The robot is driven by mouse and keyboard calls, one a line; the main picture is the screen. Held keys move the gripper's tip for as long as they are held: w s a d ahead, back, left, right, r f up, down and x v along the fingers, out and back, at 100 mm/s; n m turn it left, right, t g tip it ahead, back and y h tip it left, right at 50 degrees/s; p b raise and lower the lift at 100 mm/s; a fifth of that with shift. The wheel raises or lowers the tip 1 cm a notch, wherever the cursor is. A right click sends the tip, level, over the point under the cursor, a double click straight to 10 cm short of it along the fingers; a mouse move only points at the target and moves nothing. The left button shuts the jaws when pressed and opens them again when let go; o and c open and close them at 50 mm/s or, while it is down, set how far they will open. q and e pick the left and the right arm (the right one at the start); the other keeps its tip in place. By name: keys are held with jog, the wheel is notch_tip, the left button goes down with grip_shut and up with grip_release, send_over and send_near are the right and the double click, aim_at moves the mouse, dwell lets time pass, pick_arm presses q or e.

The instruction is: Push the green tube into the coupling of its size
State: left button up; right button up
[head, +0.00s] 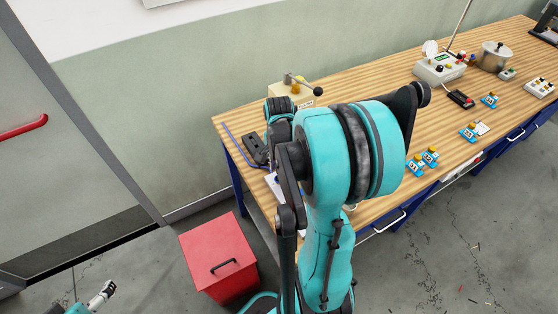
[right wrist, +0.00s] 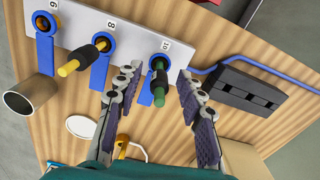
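In the right wrist view, a pale plate (right wrist: 130,38) carries three blue couplings marked 6, 8 and 10, with orange rings. The green tube (right wrist: 159,92) stands with one end at the ring of coupling 10 (right wrist: 160,67); how deep it sits I cannot tell. A yellow tube (right wrist: 82,59) is at coupling 8 (right wrist: 100,42). Coupling 6 (right wrist: 46,24) shows no tube. My right gripper (right wrist: 159,75) is open, its fingers on either side of the green tube with gaps. My left gripper (head: 103,294) is at the lower left in the head view, far from the table; its fingers are too small to judge.
In the head view my right arm hides much of the table's near end. A red bin (head: 218,255) stands on the floor beside the wooden table (head: 380,115).

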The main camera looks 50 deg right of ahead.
notch_tip(320, 180, up, 11)
jog(key=shift+r, duration=0.2)
jog(key=a+f+n+t+b, duration=0.2)
jog(key=a+n+t, duration=0.5)
jog(key=a+n, duration=1.2)
jog(key=a, duration=0.4)
jog(key=shift+s+a+f+n, duration=0.15)
jog(key=shift+s+f+n, duration=0.05)
jog(key=shift+f+n, duration=0.2)
